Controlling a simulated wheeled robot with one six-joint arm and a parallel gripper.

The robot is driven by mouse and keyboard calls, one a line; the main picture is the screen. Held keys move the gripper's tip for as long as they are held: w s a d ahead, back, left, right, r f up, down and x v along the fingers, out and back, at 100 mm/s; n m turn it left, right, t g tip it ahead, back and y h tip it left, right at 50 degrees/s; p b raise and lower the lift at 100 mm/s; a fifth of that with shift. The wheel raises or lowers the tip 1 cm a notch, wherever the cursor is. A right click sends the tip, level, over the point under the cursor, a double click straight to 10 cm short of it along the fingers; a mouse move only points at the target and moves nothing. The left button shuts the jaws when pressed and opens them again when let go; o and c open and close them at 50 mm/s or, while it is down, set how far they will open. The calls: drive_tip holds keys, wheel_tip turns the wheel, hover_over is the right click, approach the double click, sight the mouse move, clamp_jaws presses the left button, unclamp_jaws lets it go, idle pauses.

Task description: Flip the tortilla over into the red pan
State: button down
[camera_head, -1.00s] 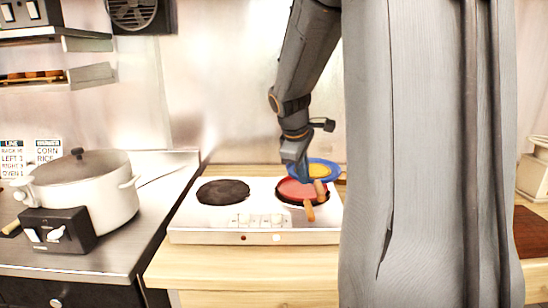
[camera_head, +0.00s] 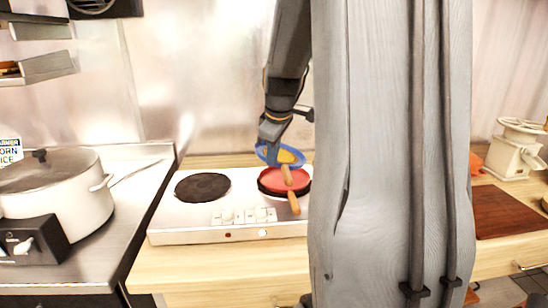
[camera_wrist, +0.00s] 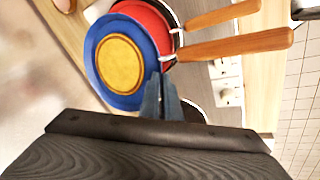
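The yellow tortilla (camera_head: 291,156) lies in a blue pan (camera_wrist: 146,58) with a wooden handle (camera_wrist: 235,46). The red pan (camera_head: 275,184) sits on the right burner, its handle pointing to the front. The blue pan is above and behind the red pan in the head view and partly covers it in the wrist view. The tortilla (camera_wrist: 120,65) faces the wrist camera, face up in the blue pan. My gripper (camera_wrist: 162,80) looks shut on the blue pan near the handle's base; the exact contact is small and partly hidden.
The left burner (camera_head: 203,187) of the hot plate (camera_head: 190,232) is bare. A white lidded pot (camera_head: 60,190) stands at the left. A brown board (camera_head: 503,212) and a cream grinder (camera_head: 515,150) are at the right. My grey column hides part of the counter.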

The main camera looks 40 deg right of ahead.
drive_tip(key=m+t+y+b, duration=0.1)
drive_tip(key=t+y+b, duration=0.2)
drive_tip(key=b, duration=0.1)
drive_tip(key=s+d+m+t+y+b, duration=0.1)
drive_tip(key=t+y+b, duration=0.2)
drive_tip(key=y+b, duration=0.1)
drive_tip(key=d+m+t+y+b, duration=0.1)
drive_tip(key=t+y+b, duration=0.3)
drive_tip(key=b, duration=0.1)
drive_tip(key=shift+s+d+r+m+b, duration=0.25)
drive_tip(key=shift+s+r+m+b, duration=0.05)
drive_tip(key=shift+r, duration=0.1)
drive_tip(key=shift+s+d+f+m+t+y+b, duration=0.2)
drive_tip(key=shift+s+d+t+y+b, duration=0.3)
drive_tip(key=shift+b, duration=0.35)
drive_tip(key=shift+s+d+f+m+t+y+b, duration=0.1)
drive_tip(key=shift+s+d+m+t+y+b, duration=0.15)
drive_tip(key=shift+d+t+b, duration=0.45)
drive_tip(key=shift+a+r, duration=0.1)
drive_tip(key=shift+a, duration=0.15)
drive_tip(key=shift+w+a+r+p, duration=0.2)
drive_tip(key=shift+a+r, duration=0.1)
drive_tip(key=shift+r, duration=0.7)
drive_tip(key=shift+w+a+r+p, duration=0.2)
drive_tip(key=shift+a+r+p, duration=0.05)
drive_tip(key=shift+r, duration=0.8)
drive_tip(key=shift+w+a+r+p, duration=0.2)
drive_tip(key=shift+a+r, duration=0.1)
drive_tip(key=shift+r, duration=0.7)
